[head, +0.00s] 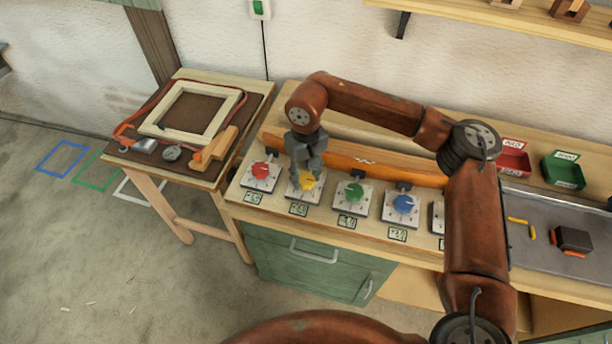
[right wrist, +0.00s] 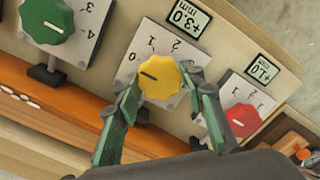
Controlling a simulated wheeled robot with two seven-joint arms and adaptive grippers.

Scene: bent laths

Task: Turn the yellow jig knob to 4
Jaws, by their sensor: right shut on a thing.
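The yellow jig knob (head: 307,182) sits on a white dial plate, second from the left in the row on the bench. In the right wrist view the yellow knob (right wrist: 160,78) lies between the fingers of my right gripper (right wrist: 160,88), which is shut on it from both sides. The knob's dark pointer line aims left in that view, close to the 0 mark. The numbers 0, 1 and 2 show; the 4 is hidden. My right gripper (head: 306,166) comes down from above in the head view. My left gripper is not in view.
A red knob (head: 261,170) stands left of the yellow one, a green knob (head: 354,192) and a blue knob (head: 403,204) right. An orange-brown lath (head: 375,164) runs behind them. A side table (head: 243,88) holds a wooden frame (head: 236,101). Red and green bins (head: 563,172) stand right.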

